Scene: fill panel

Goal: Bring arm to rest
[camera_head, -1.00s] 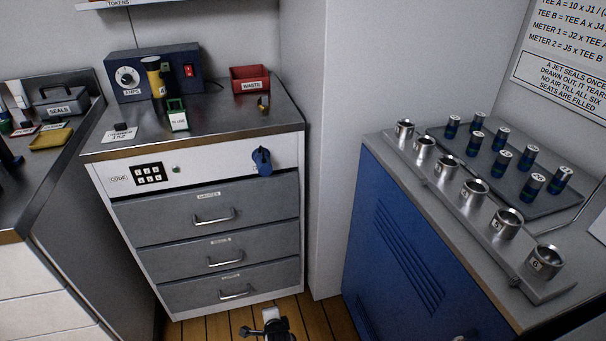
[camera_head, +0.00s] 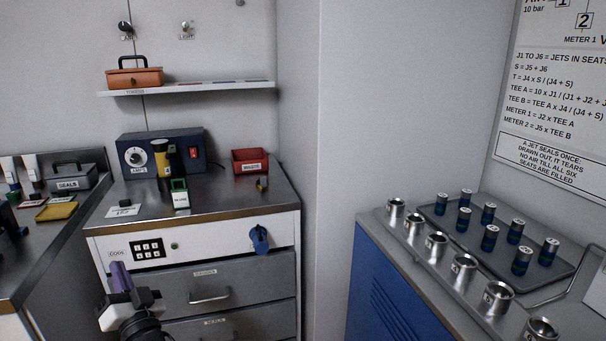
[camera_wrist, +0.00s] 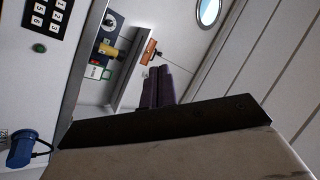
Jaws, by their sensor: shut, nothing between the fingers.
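My gripper (camera_head: 119,277) shows at the lower left of the head view, in front of the drawer cabinet, with its purple fingers pointing up. The fingers are together and nothing is between them. In the wrist view the purple fingers (camera_wrist: 158,88) stand side by side past the dark edge of my wrist. The gripper is apart from the cabinet top and hides part of the left end of the drawers. The rest of my arm is mostly out of view.
The drawer cabinet (camera_head: 216,251) has a keypad (camera_head: 148,250) and a blue knob (camera_head: 259,239). A blue box (camera_head: 190,143) and red waste bin (camera_head: 250,161) stand on top. A shelf (camera_head: 220,87) hangs above. At right, metal seats (camera_head: 436,246) and a tray of jets (camera_head: 558,267) sit on the blue cabinet.

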